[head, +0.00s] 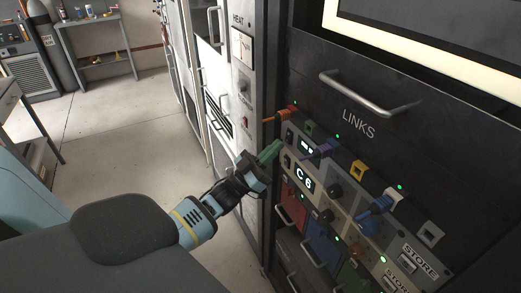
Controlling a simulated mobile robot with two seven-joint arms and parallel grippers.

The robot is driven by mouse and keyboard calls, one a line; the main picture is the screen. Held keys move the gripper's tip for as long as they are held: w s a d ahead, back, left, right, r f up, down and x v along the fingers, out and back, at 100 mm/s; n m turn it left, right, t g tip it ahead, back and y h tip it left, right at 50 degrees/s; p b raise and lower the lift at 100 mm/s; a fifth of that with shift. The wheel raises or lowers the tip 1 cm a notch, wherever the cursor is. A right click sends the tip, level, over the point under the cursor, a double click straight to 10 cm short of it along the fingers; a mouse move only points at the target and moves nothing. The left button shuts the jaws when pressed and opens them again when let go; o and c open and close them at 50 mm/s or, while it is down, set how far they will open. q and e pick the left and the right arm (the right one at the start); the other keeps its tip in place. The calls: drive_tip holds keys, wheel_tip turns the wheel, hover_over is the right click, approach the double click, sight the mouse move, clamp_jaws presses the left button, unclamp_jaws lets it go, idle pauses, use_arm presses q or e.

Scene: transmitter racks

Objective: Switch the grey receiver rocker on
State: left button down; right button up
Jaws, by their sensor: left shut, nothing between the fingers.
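My left gripper (260,166) is shut and empty, at the left edge of a panel (338,185) of small modules in the dark rack. A green piece (268,152) shows at its fingertips, and I cannot tell whether they touch. The panel has a lit display reading C6 (304,180), dark knobs and small green lights. I cannot single out the grey receiver rocker or read its position. A grey socket (431,234) sits at the panel's right end. My right gripper is not in view.
Orange (283,114), purple (322,150) and blue (378,205) plugs stick out of the panel. A LINKS drawer handle (368,96) juts out above, and coloured drawers (322,238) with handles lie below. Clear floor (110,125) lies to the left.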

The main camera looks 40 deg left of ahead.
use_arm(q)
drive_tip(key=shift+w+d, duration=0.2)
drive_tip(key=shift+w, duration=0.15)
drive_tip(key=shift+f, duration=0.1)
drive_tip(key=shift+w+d+f, duration=0.1)
drive_tip(key=shift+w+f, duration=0.05)
drive_tip(key=shift+w, duration=0.1)
